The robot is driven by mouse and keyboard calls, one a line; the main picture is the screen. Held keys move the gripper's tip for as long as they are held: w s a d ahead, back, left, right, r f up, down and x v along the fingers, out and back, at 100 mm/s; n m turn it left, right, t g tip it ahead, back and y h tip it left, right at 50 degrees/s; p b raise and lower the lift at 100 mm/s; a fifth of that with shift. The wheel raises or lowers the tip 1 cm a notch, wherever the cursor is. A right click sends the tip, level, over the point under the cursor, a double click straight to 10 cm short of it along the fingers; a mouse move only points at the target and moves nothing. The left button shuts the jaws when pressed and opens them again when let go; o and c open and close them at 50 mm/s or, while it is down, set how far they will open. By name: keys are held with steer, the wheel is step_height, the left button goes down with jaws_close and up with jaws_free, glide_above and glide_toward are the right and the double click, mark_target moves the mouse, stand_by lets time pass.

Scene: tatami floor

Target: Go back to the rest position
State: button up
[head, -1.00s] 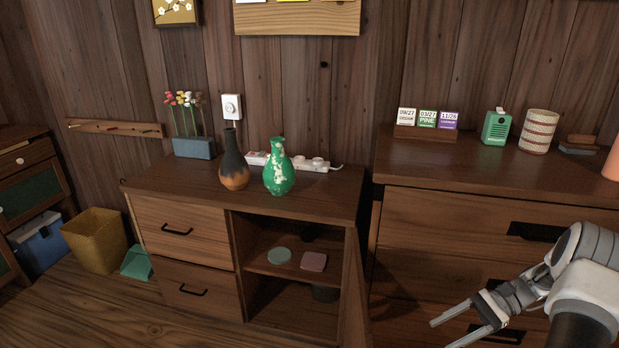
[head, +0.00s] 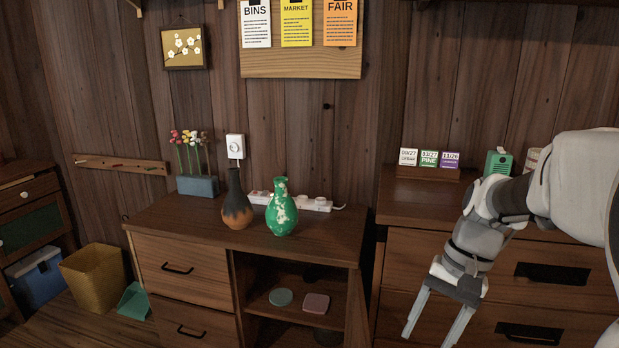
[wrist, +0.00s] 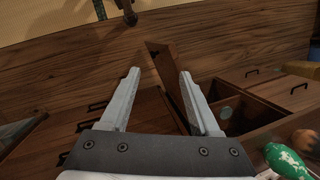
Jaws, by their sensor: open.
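My gripper (head: 432,318) is open and empty, held in front of the right-hand dresser (head: 400,262) with its fingers pointing down. In the wrist view the two fingers of my gripper (wrist: 160,100) are spread wide with nothing between them. Beyond them show the wooden floor and furniture fronts. My arm covers part of the dresser's front and top at the right of the head view.
A low cabinet (head: 190,240) bears a dark-and-orange vase (head: 237,208), a green vase (head: 281,210) and a power strip (head: 305,202). Its open shelf holds a green disc (head: 281,297) and a pink square (head: 316,303). A yellow bin (head: 95,277) stands at left.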

steer(key=s+a+r+n+t+h, duration=0.2)
steer(key=s+a+r+n+t, duration=0.1)
steer(key=s, duration=0.3)
steer(key=s+a+r+n+t+h, duration=0.1)
steer(key=s+a+r+n+t, duration=0.15)
steer(key=s+t, duration=0.2)
step_height(320, 180, up, 26)
steer(key=p, duration=2.5)
steer(key=shift+s+d+f+g+p, duration=0.2)
steer(key=shift+s+g+p, duration=0.1)
steer(key=shift+g+p, duration=0.15)
steer(key=shift+n, duration=0.25)
